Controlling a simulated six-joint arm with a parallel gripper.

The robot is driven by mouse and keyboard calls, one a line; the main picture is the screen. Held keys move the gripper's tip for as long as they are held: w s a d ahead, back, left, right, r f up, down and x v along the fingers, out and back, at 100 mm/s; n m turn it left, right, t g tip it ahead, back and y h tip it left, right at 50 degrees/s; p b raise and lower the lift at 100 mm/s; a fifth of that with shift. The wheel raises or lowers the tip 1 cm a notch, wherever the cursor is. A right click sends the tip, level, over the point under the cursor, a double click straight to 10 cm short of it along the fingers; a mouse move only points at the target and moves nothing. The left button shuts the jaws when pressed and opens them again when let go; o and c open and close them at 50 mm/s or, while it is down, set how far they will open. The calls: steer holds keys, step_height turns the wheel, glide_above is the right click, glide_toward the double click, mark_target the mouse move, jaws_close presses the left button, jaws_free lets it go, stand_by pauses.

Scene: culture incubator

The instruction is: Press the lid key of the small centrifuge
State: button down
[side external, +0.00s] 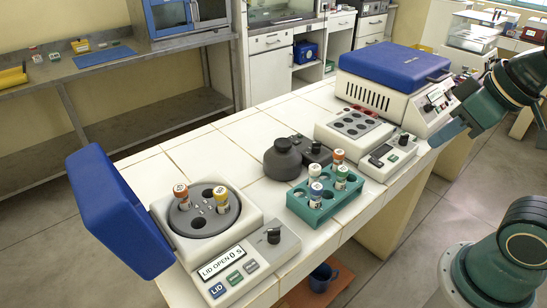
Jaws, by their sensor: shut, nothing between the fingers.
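The small centrifuge (285,244) stands at the left front end of the white tiled bench. Its blue lid (105,212) is swung up and open to the left. The display (220,263) reads "LID OPEN 0 S". The blue lid key (217,290) is at the front left of the panel, beside a green key (234,278) and a grey key (250,267). My gripper (441,137) is shut and empty, at the right, far from the centrifuge and near the bench's right edge.
A teal rack (322,216) with several capped tubes stands right of the centrifuge. Behind it are a dark round-topped device (282,160) and a block heater (358,140). A larger blue-lidded machine (392,75) is at the back right. A blue mug (322,278) sits below the bench.

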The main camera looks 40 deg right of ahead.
steer(key=shift+w, duration=0.1)
stand_by(0.8)
steer(key=w+a+n+y, duration=0.1)
steer(key=w+a+n, duration=0.45)
steer(key=w, duration=0.35)
steer(key=n+t+y, duration=0.1)
steer(key=n+y, duration=0.4)
steer(key=n, duration=0.7)
glide_above(224, 289)
step_height(224, 289, down, 12)
steer(key=shift+a+r, duration=0.1)
steer(key=shift+r, duration=0.05)
steer(key=shift+f, duration=4.4)
